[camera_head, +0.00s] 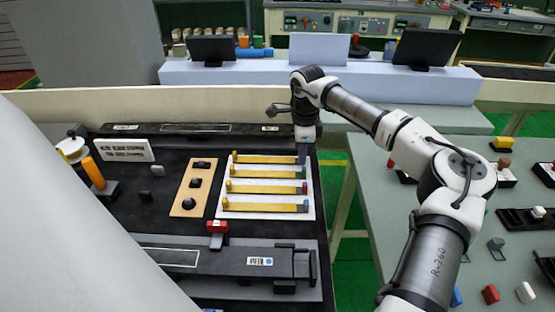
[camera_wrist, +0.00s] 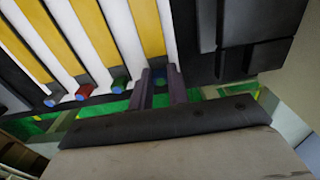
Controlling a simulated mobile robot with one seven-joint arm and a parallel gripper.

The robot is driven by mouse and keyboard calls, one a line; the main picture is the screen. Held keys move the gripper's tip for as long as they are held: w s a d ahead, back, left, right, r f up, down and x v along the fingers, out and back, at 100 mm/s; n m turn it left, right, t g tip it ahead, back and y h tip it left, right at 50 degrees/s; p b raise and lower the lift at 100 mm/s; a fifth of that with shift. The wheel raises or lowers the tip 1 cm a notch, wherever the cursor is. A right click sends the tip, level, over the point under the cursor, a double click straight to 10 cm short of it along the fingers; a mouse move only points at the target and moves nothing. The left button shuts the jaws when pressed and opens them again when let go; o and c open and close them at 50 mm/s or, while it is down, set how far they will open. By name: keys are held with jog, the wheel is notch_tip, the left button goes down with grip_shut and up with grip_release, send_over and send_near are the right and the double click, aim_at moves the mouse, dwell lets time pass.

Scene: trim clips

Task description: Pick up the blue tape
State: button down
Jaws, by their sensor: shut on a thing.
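My gripper (camera_wrist: 160,80) is shut, with its two dark purple fingers at the end of the rightmost yellow strip (camera_wrist: 148,28) in the wrist view. In the head view, my gripper (camera_head: 302,155) points down at the right end of the farthest yellow strip (camera_head: 265,159). I cannot tell whether the tape is lifted off the white board (camera_head: 222,213).
Neighbouring strips end in a green piece (camera_wrist: 120,85), a red piece (camera_wrist: 84,92) and another bluish piece (camera_wrist: 51,101). A wooden plate with black knobs (camera_head: 190,203) lies to the left. A black device (camera_head: 220,262) lies in front. A second table (camera_head: 480,215) stands right, across a green-floored gap.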

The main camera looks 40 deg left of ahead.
notch_tip(320, 180, up, 20)
jog(key=b, duration=0.2)
jog(key=shift+b, duration=0.3)
jog(key=shift+s, duration=0.15)
